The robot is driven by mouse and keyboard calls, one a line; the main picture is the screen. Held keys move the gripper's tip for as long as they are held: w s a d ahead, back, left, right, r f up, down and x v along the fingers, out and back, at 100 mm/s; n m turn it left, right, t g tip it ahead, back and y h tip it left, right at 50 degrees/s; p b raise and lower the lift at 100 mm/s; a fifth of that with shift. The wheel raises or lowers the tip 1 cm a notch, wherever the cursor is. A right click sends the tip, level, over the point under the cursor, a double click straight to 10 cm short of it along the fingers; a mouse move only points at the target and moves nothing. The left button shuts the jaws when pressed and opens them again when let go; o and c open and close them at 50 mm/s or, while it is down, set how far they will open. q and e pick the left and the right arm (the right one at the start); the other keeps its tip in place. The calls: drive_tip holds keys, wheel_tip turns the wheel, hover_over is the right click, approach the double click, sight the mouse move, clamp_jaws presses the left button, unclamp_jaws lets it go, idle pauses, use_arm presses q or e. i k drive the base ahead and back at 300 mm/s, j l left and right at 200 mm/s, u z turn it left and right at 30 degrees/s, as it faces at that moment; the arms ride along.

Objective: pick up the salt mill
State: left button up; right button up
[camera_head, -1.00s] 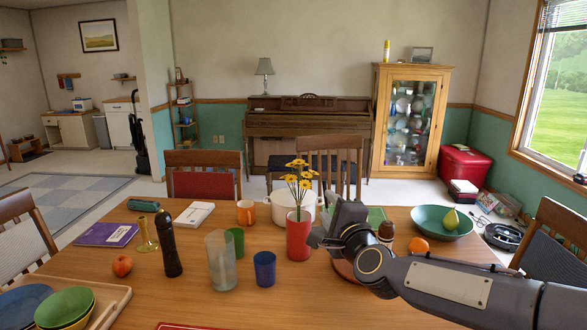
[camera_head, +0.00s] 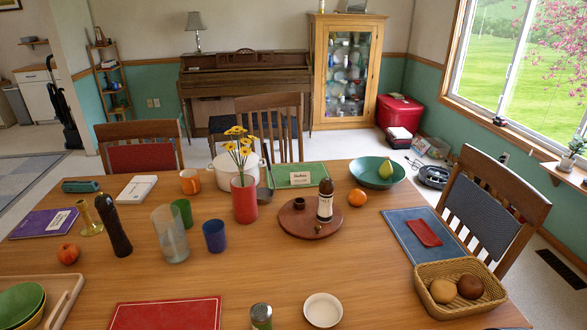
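A small lidded jar (camera_head: 261,317) is cut off at the bottom edge. Neither of my grippers is in view.
A red apple (camera_head: 68,254), green cup (camera_head: 181,212), blue cup (camera_head: 214,236) and red flower vase (camera_head: 244,199) stand around the mill. A wooden tray (camera_head: 61,303) with bowls is at the lower left. A basket (camera_head: 460,306) holds rolls at the right.

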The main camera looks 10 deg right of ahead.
sight(325, 210)
drive_tip(key=i+l+u, duration=0.15)
drive_tip(key=l+u, duration=0.3)
drive_tip(key=l, duration=0.2)
drive_tip(key=l+u, duration=0.45)
drive_tip(key=l, duration=0.25)
